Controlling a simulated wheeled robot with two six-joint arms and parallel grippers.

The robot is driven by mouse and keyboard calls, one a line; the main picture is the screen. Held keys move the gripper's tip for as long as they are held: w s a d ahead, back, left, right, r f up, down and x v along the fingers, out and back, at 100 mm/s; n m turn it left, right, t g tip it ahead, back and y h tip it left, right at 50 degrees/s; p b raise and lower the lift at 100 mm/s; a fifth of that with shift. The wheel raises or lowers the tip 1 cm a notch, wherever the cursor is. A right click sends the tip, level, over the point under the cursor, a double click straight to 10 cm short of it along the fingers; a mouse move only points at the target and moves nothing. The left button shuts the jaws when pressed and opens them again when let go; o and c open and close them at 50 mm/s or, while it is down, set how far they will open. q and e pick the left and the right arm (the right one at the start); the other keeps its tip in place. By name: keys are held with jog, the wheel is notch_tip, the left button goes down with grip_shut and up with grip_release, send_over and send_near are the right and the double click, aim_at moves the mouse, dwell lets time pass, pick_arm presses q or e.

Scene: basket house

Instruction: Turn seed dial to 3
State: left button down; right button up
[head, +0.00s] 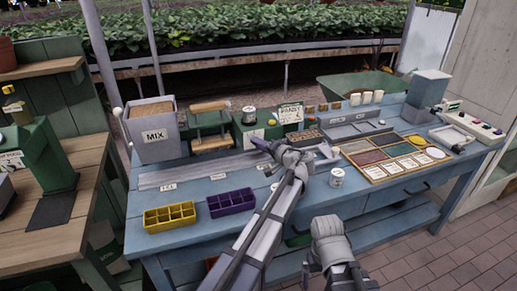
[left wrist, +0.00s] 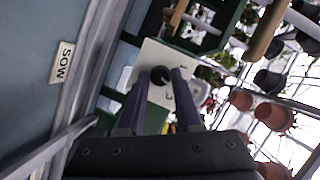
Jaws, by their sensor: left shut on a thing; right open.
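The seed dial is a dark round knob (left wrist: 160,75) on a white plate (left wrist: 150,58) with small dark marks, too small to read surely. The plate is on the front of a green box (head: 246,121) at the back of the blue bench. My left gripper (head: 262,146) reaches over the bench to the front of this box. In the left wrist view its two dark fingers (left wrist: 158,95) are closed around the knob. They hide part of the knob and plate, so its setting cannot be read. My right gripper (head: 312,268) is low in front of the bench, open and empty.
A grey MIX bin (head: 154,134) and a wooden-roller stand (head: 209,128) are left of the box. Yellow (head: 170,217) and purple (head: 231,201) trays lie at the front left. A white can (head: 337,178) stands right of my left arm. Seed trays (head: 370,157) are further right.

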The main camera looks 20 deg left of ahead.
pick_arm(q)
jog(key=m+b, duration=0.1)
jog(key=m+y+b, duration=0.1)
jog(key=m, duration=0.1)
jog(key=m+y+b, duration=0.1)
jog(key=shift+f+m+b, duration=0.3)
jog(key=shift+b, duration=0.1)
jog(key=shift+t, duration=0.3)
jog(key=c, duration=0.6)
grip_release()
jog(key=shift+d, duration=0.1)
jog(key=v, duration=0.7)
jog(key=shift+s+d, duration=0.2)
jog(key=shift+d, duration=0.1)
